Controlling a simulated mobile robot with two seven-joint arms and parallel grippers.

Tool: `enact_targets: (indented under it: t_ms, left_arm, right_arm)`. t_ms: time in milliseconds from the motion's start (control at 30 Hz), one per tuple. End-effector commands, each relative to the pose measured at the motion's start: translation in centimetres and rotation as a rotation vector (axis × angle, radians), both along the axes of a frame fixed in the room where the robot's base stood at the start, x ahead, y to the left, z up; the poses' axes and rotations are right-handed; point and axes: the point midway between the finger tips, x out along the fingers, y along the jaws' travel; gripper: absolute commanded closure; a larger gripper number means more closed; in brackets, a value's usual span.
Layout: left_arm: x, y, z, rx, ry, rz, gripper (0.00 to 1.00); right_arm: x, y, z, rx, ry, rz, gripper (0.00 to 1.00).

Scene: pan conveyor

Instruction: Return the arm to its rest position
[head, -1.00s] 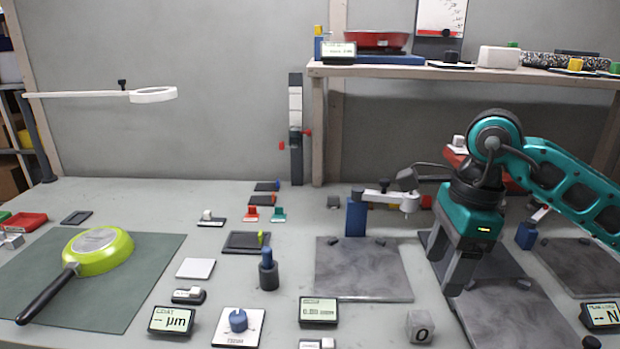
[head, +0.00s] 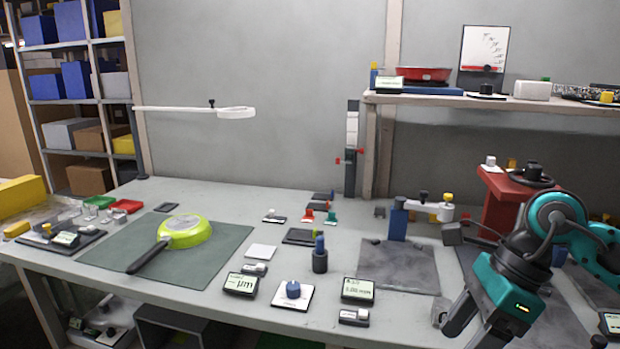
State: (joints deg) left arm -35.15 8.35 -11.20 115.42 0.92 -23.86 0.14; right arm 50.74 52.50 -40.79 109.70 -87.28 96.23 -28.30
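My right arm comes in from the right, teal and dark grey. Its gripper (head: 471,336) hangs at the lower right, pointing down and to the left, with its two grey fingers apart and nothing seen between them. The fingertips are close to the lower picture edge, in front of a grey stone plate (head: 400,268). My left arm and gripper are not in view. A green pan (head: 186,232) with a black handle lies upside down on a dark green mat (head: 115,256) at the left.
A red stand (head: 498,199) and a blue-post gauge (head: 398,222) stand beside my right arm. Small displays, blocks and a dark peg (head: 320,258) fill the table's middle. A raised shelf (head: 480,100) spans the back right.

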Motion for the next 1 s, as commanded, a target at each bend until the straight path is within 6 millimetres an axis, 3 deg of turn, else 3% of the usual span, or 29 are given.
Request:
enact_targets:
  t_ms: [33,200,300,400,533,633,767,833,867,1000]
  left_arm:
    - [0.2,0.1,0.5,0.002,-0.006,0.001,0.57]
    - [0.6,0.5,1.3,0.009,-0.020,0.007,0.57]
    - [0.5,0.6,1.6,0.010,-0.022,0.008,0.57]
    - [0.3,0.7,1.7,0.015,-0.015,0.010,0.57]
    - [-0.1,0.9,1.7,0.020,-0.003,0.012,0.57]
    - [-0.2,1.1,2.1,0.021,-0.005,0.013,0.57]
    - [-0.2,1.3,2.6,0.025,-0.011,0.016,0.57]
    - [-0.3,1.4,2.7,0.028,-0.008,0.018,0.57]
    - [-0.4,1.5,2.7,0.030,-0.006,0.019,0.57]
    - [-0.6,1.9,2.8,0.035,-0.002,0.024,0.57]
  right_arm:
    - [-0.7,2.4,-0.4,0.107,0.045,-0.002,0.32]
    - [-2.9,10.1,0.4,0.522,0.233,-0.093,0.32]
    - [-3.6,13.8,2.3,0.809,0.404,-0.222,0.32]
    - [-3.0,15.6,4.3,1.092,0.608,-0.411,0.32]
    - [-0.7,15.2,5.2,1.412,0.897,-0.735,0.32]
    - [1.4,13.0,3.4,1.613,1.135,-1.041,0.32]
    - [2.6,9.1,-2.5,1.798,1.444,-1.510,0.32]
    - [1.8,6.9,-7.0,1.854,1.605,-1.796,0.32]
    - [1.1,6.1,-9.0,-1.851,-1.657,1.902,0.32]
    - [-3.5,3.7,-16.7,-1.405,-1.437,1.824,0.32]
